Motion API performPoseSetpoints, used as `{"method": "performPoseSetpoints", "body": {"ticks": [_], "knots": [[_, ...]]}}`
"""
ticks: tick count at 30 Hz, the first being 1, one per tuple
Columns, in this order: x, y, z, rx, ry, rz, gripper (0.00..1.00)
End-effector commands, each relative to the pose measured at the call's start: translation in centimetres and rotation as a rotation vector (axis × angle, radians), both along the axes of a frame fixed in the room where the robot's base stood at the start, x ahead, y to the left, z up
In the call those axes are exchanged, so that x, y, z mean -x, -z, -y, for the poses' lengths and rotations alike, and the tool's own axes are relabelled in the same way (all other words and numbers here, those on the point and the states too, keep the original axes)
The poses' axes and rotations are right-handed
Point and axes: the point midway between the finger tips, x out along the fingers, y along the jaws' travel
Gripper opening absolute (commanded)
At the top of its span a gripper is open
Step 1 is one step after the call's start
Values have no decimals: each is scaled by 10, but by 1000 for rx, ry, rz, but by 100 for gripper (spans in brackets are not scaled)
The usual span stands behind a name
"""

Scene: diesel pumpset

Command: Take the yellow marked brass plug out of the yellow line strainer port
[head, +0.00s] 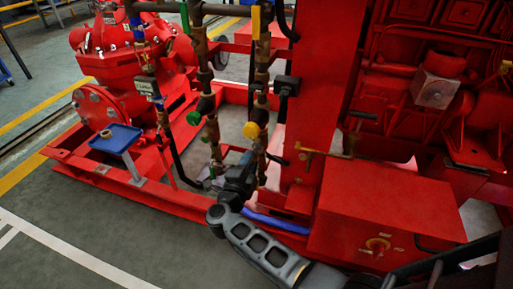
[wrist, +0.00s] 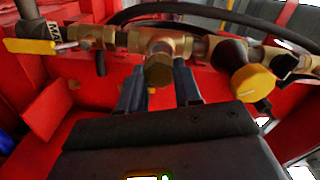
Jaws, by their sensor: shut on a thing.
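The yellow line is the right one of two upright pipes in the head view, with a yellow handle (head: 256,22) and a yellow round knob (head: 251,130). In the wrist view its brass strainer body (wrist: 160,44) sits between the yellow handle (wrist: 30,46) and the yellow knob (wrist: 255,83). The brass hex plug (wrist: 158,73) shows at the strainer port, with a small yellow fleck below it. My gripper (wrist: 158,88) is shut on the plug, one blue-grey finger each side. In the head view my gripper (head: 243,174) is low at this pipe; the plug is hidden there.
The green line with its green knob (head: 194,118) stands close on the left. A blue tray (head: 115,138) is on a stand further left. A red box (head: 385,225) and a red column (head: 325,90) are close on the right. Open floor lies at front left.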

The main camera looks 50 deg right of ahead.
Motion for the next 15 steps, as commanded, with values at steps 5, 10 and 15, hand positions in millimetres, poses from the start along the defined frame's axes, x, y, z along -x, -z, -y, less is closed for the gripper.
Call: {"method": "performPoseSetpoints", "body": {"ticks": [5, 10, 15], "knots": [[3, -1, -8, 1, 0, 0, 0], [5, -1, -15, 1, -1, 0, 0], [8, -1, -22, 0, 0, 0, 0]]}}
